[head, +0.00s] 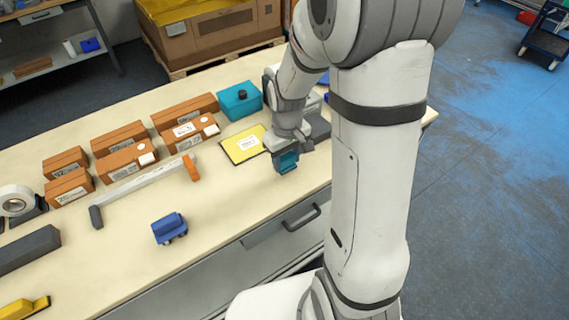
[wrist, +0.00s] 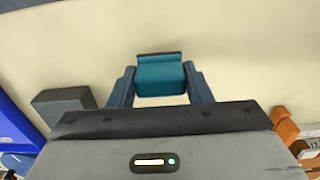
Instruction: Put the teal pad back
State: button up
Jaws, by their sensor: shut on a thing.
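The teal pad (wrist: 161,75) is a small teal block with a dark strip along its far edge. My gripper (wrist: 160,86) is shut on it, with one finger at each side. In the head view the pad (head: 287,163) shows below my gripper (head: 286,156), over the table near its front edge. I cannot tell whether the pad touches the table top. A larger teal box (head: 240,101) with a black knob stands behind, left of my arm.
A yellow pad with a label (head: 242,145) lies left of my gripper. A grey block (wrist: 63,106) stands close by. The table front is mostly clear.

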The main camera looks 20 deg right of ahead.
aim_at(286, 166)
jog(key=shift+f, duration=1.35)
jog(key=shift+f, duration=0.25)
jog(key=o, duration=1.1)
jog(key=shift+r, duration=0.1)
jog(key=shift+c, duration=0.2)
